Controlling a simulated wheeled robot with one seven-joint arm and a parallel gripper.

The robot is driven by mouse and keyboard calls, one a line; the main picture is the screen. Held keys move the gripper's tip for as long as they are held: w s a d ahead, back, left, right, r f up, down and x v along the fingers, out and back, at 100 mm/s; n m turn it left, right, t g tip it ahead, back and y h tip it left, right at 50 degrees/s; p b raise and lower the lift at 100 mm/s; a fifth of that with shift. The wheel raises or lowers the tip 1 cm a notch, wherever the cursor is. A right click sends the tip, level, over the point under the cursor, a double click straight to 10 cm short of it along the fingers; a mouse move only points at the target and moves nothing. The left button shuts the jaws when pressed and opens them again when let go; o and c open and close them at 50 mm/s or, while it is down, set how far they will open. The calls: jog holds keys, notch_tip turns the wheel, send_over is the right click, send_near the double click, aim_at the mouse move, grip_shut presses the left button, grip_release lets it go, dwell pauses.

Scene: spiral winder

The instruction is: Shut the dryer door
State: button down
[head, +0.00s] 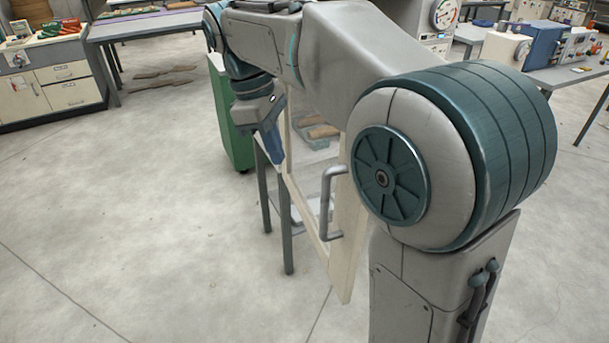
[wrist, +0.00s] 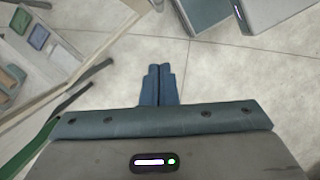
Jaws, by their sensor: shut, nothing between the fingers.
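The dryer door (head: 345,255) is a cream frame with a clear window and a grey bar handle (head: 328,200). In the head view it stands open at a steep angle to me, and my arm hides its upper right part. My gripper (head: 277,160) is shut and empty, pointing down beside the left edge of the door's frame. I cannot tell whether it touches the door. In the wrist view the shut blue fingers (wrist: 168,68) are over bare floor. A pale framed part with small coloured items shows at upper left there; I cannot tell if it is the door.
A green cabinet (head: 232,125) and dark table legs (head: 285,225) stand close behind my gripper. A cream drawer unit (head: 65,90) is at far left. A bench with instruments (head: 575,75) is at upper right. The floor (head: 150,230) at left is clear.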

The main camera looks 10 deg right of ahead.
jog(key=s+d+f, duration=0.3)
jog(key=d+f, duration=0.2)
jog(key=f, duration=0.4)
jog(key=shift+d+f, duration=0.25)
jog(key=shift+d, duration=0.1)
